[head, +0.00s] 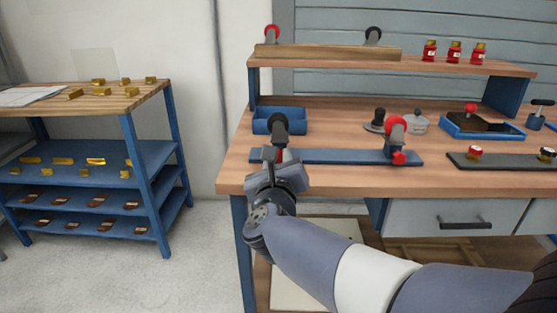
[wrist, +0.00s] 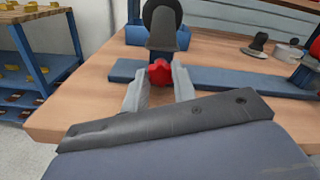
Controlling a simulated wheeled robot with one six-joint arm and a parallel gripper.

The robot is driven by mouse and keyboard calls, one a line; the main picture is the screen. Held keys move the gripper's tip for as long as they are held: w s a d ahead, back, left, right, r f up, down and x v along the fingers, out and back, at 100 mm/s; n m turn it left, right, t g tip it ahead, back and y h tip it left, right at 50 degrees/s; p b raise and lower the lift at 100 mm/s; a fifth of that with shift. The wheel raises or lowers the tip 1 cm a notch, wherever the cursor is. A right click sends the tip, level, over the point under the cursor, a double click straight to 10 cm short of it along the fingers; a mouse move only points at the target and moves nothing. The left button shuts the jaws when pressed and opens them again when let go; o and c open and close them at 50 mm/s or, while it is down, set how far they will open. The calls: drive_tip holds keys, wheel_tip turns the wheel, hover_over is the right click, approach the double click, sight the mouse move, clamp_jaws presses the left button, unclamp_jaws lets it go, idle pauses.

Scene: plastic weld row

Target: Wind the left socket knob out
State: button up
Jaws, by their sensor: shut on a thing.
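The left socket (head: 279,126) is a dark upright head with a black disc at the left end of a blue bar (head: 340,156) on the bench. It also shows in the wrist view (wrist: 162,28). Its red knob (wrist: 159,72) faces me, low on the socket's front. My gripper (wrist: 159,88) is shut on the red knob, with a grey finger on each side of it. In the head view my gripper (head: 279,165) mostly hides this knob. The right socket (head: 396,128), with a red disc and red knob (head: 399,158), stands toward the bar's right end.
A blue tray (head: 281,113) lies behind the left socket. A lidded grey pot (head: 417,122), a blue bin (head: 481,127) and a dark plate (head: 505,161) with knobs are to the right. A raised shelf (head: 450,64) runs along the back. A blue rack (head: 150,160) stands left.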

drive_tip(key=shift+n, duration=1.2)
drive_tip(key=o, duration=1)
